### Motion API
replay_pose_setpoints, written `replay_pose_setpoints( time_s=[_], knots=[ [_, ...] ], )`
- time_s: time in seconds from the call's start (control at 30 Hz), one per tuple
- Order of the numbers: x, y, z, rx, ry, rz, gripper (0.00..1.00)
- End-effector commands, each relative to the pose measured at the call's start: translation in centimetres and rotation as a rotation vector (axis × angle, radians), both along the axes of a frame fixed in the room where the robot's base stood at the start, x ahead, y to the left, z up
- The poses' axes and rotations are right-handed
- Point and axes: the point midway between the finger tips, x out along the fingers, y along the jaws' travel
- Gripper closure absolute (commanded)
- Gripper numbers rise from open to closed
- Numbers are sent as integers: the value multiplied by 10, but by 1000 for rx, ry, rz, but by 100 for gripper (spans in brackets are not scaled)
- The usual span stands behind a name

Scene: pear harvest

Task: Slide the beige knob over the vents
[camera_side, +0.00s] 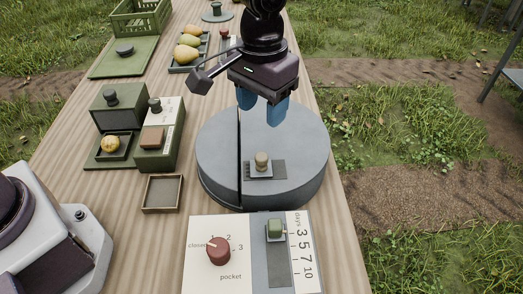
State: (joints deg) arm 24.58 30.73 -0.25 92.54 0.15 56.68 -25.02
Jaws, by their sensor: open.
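The beige knob (262,160) stands upright on a small light slider plate on top of the round grey drum (300,140). The vents (248,171) look like a small dark slotted patch at the left of the knob, partly hard to make out. A dark flat strip (279,170) lies to the knob's right. My gripper (263,115) has blue fingers pointing down. It is open and empty, above the drum and behind the knob, apart from it.
An empty small tray (162,194) and green boxes (119,107) are at left. A pear tray (189,69) and green crate (141,17) are farther back.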

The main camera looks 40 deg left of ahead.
Motion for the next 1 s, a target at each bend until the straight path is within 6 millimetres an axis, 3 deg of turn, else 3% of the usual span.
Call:
replay_pose_setpoints(
  time_s=[0.3, 0.5, 0.7, 0.97, 1.0],
  knots=[
    [-2, 1, -67, 3, 6, -2, 48],
    [-1, 1, -99, 1, 3, -2, 48],
    [-1, 0, -112, 1, 1, -2, 48],
    [-1, 0, -113, 0, 1, -2, 48],
    [-1, 0, -113, 0, 1, -2, 52]
  ],
)
